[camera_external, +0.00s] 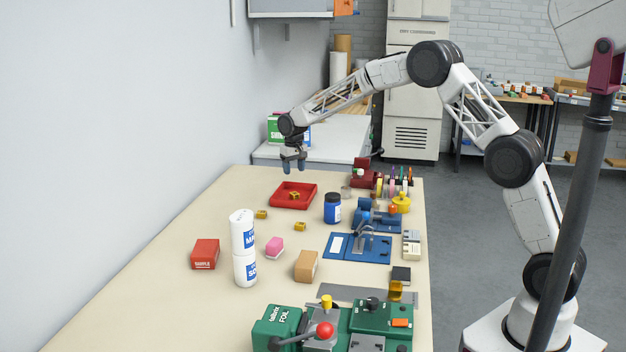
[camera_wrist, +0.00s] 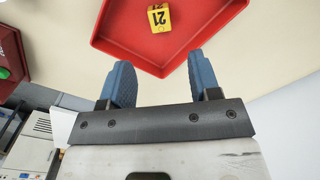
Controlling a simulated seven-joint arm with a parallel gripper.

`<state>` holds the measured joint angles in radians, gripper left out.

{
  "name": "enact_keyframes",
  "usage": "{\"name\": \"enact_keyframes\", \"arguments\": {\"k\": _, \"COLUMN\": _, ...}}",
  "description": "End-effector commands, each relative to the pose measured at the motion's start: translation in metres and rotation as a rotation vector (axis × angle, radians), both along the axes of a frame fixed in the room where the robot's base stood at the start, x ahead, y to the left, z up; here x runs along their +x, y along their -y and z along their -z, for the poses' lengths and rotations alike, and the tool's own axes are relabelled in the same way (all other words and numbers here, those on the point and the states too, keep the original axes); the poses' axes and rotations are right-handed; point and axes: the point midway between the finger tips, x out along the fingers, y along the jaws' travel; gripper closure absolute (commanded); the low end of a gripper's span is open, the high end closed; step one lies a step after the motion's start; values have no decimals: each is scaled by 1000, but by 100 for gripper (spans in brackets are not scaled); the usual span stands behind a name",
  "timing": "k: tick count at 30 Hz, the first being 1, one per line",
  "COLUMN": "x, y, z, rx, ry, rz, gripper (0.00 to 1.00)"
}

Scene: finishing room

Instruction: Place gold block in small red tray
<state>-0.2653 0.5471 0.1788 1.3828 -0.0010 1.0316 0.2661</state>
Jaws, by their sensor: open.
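The small red tray (camera_external: 279,201) lies near the far left part of the table. One gold block (camera_external: 295,195) is inside it; in the wrist view this gold block (camera_wrist: 159,17) shows the number 21 and lies in the red tray (camera_wrist: 200,40). A second gold block (camera_external: 261,214) lies on the table just in front of the tray, and a third gold block (camera_external: 300,227) lies nearer and to the right. My gripper (camera_external: 294,168) is open and empty above the far edge of the tray; its blue fingers (camera_wrist: 158,80) show apart in the wrist view.
A blue jar (camera_external: 332,208) stands right of the tray. Nearer are stacked white cans (camera_external: 243,240), a red box (camera_external: 205,254), a pink block (camera_external: 275,247) and a tan block (camera_external: 306,266). Blue fixtures (camera_external: 358,247) and a green machine (camera_external: 340,325) fill the right and front.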

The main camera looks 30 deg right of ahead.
Motion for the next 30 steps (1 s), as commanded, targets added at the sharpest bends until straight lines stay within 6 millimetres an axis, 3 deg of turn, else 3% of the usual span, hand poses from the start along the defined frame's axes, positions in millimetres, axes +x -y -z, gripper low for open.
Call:
{"name": "enact_keyframes", "arguments": {"k": 9, "x": 0, "y": 0, "z": -20, "rx": 0, "ry": -2, "rz": 0, "gripper": 43}}
{"name": "enact_keyframes", "arguments": {"k": 30, "x": 0, "y": 0, "z": -21, "rx": 0, "ry": -2, "rz": 0, "gripper": 43}}
